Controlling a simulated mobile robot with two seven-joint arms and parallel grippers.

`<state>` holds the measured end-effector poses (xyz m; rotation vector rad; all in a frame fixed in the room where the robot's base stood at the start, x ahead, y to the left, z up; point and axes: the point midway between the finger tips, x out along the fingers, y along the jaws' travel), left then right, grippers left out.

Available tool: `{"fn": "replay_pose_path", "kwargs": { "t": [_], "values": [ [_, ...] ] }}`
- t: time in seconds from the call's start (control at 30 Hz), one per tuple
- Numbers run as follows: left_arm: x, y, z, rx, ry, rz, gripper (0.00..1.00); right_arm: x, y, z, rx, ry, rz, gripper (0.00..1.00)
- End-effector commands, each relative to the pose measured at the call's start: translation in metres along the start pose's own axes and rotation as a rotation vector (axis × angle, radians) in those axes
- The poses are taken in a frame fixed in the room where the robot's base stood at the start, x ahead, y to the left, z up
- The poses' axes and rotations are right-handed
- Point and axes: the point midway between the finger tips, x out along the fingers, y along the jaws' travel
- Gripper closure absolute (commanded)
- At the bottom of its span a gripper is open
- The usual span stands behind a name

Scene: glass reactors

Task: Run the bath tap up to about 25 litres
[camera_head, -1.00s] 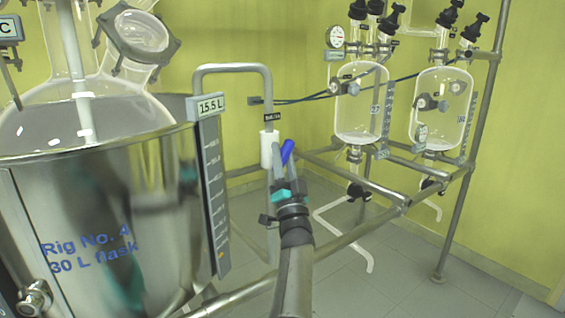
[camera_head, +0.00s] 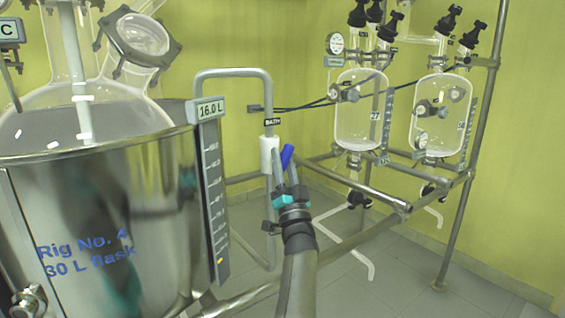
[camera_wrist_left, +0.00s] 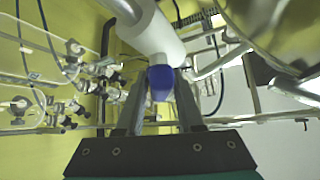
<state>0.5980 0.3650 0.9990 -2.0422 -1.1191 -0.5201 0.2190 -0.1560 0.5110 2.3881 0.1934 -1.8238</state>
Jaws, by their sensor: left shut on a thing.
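The steel bath (camera_head: 95,215) stands at the left, marked "Rig No. 4 30 L flask". The readout (camera_head: 209,110) on its rim shows 16.0 L, above a dark level scale (camera_head: 214,200). A bent pipe (camera_head: 235,72) runs to the white bath tap body (camera_head: 268,155), labelled BATH. Its blue handle (camera_head: 287,155) tilts up to the right. My left gripper (camera_head: 284,172) is shut on this handle. In the left wrist view, the blue handle (camera_wrist_left: 160,82) sits between the two fingers, below the white tap body (camera_wrist_left: 155,35). My right gripper is not in view.
A glass flask (camera_head: 80,105) sits in the bath. Two glass vessels (camera_head: 361,112) (camera_head: 441,112) hang on a pipe frame (camera_head: 480,130) at the right. A frame rail (camera_head: 345,245) crosses near my left arm. Grey floor shows below the frame.

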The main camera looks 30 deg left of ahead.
Motion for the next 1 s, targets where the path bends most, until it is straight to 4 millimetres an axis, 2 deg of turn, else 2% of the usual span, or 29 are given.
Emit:
{"fn": "replay_pose_path", "kwargs": {
  "t": [0.97,1.0],
  "values": [
    [-0.0038,0.0042,-0.0015,-0.007,0.001,0.003,1.0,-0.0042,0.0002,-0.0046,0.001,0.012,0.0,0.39],
    [-0.0038,0.0043,-0.0015,-0.008,0.001,0.002,0.63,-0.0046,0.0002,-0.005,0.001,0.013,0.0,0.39]
  ]
}}
